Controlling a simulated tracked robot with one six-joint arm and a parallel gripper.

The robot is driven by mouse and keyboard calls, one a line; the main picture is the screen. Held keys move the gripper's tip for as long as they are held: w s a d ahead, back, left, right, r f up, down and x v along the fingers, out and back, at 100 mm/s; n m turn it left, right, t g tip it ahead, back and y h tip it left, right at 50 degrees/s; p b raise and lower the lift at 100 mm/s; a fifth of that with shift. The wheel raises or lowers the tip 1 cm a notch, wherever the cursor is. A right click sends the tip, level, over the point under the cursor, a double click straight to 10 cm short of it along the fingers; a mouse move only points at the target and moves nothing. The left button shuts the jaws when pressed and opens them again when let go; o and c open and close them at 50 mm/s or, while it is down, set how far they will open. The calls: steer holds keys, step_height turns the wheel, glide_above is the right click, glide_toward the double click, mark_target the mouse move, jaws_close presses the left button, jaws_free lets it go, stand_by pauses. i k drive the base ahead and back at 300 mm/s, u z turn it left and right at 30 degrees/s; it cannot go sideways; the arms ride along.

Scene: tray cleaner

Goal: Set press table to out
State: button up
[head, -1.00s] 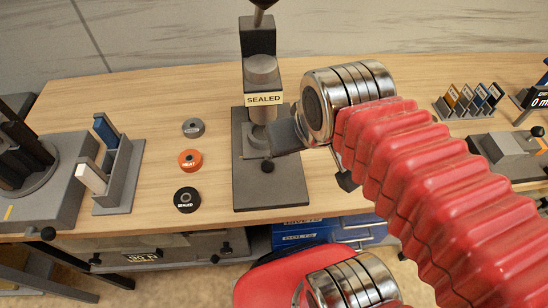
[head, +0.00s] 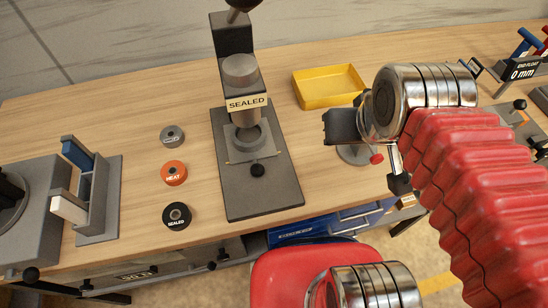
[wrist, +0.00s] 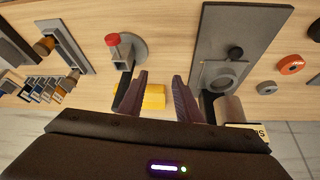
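The press (head: 239,70) stands on a dark base plate and carries a "SEALED" label. Its small press table (head: 232,156) lies on the base below the ram, with a dark ring on it and a black knob (head: 257,170) at its front edge. In the wrist view the press table (wrist: 207,76) and knob (wrist: 236,52) show right of my fingers. My gripper (wrist: 159,75) is open and empty, its two fingers apart. In the head view it is right of the press, clear of the knob; its fingertips are partly hidden.
A yellow tray (head: 325,104) stands right of the press. A round stand with a red knob (head: 376,159) is close below my gripper. Grey, orange and black rings (head: 174,173) lie left of the press. Bare tabletop lies between press and stand.

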mark_target(239, 152)
steer(key=z, duration=0.45)
steer(key=k, duration=1.3)
steer(key=u, duration=1.3)
steer(key=i, duration=1)
steer(key=u, duration=0.05)
